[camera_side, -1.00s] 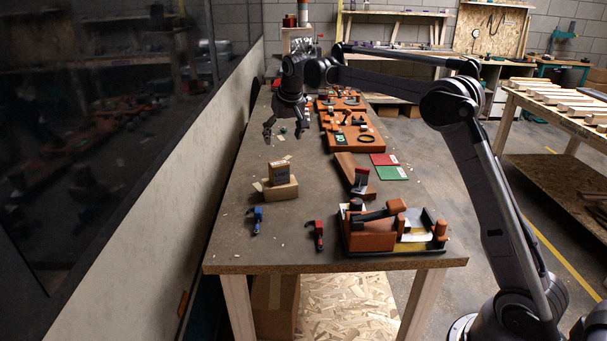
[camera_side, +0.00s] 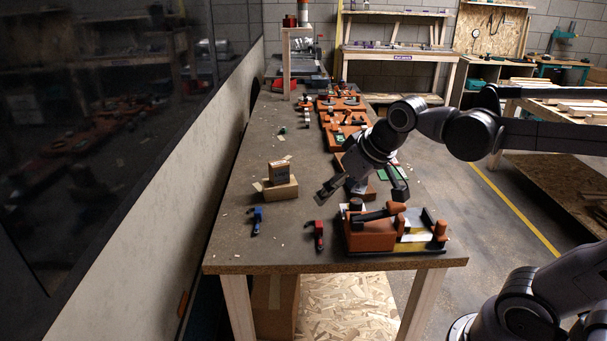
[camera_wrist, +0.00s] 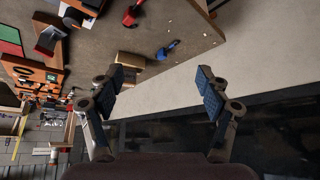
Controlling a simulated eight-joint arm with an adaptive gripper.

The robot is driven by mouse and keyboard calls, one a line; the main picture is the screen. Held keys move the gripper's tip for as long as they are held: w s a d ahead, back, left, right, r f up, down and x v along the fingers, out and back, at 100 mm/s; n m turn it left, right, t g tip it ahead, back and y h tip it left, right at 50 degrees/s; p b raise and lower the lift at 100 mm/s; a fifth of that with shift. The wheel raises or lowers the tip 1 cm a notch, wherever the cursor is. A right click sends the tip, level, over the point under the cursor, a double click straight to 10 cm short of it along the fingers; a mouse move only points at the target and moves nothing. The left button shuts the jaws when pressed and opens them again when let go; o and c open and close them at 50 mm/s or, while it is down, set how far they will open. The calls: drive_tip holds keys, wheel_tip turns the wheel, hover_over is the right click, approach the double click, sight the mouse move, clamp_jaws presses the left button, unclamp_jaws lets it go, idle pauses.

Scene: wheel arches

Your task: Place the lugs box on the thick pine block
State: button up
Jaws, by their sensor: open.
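A small brown box with dark print (camera_side: 279,172), seemingly the lugs box though its print is too small to read, sits on a wider tan cardboard box (camera_side: 285,191) at the table's left. Cardboard also shows behind the left finger in the wrist view (camera_wrist: 130,60). A brown wooden piece (camera_side: 340,160), possibly the thick pine block, is mostly hidden behind my gripper (camera_side: 362,192). My gripper is open with its fingers spread, right of the boxes and above the table. In the wrist view my gripper (camera_wrist: 160,85) has nothing between its fingers.
A blue clamp (camera_side: 257,220) and a red clamp (camera_side: 319,235) lie at the front. An orange-brown fixture (camera_side: 372,236) in a black tray stands front right, below my gripper. More orange fixtures line the table's back. A wall (camera_side: 205,160) runs along the left side.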

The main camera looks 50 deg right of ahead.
drive_tip(key=s+a+f, duration=0.1)
drive_tip(key=s+f, duration=0.4)
drive_tip(key=s, duration=0.2)
drive_tip(key=shift+a+f+n+t, duration=0.3)
drive_tip(key=shift+n, duration=0.1)
drive_tip(key=shift+w, duration=0.1)
idle(0.6)
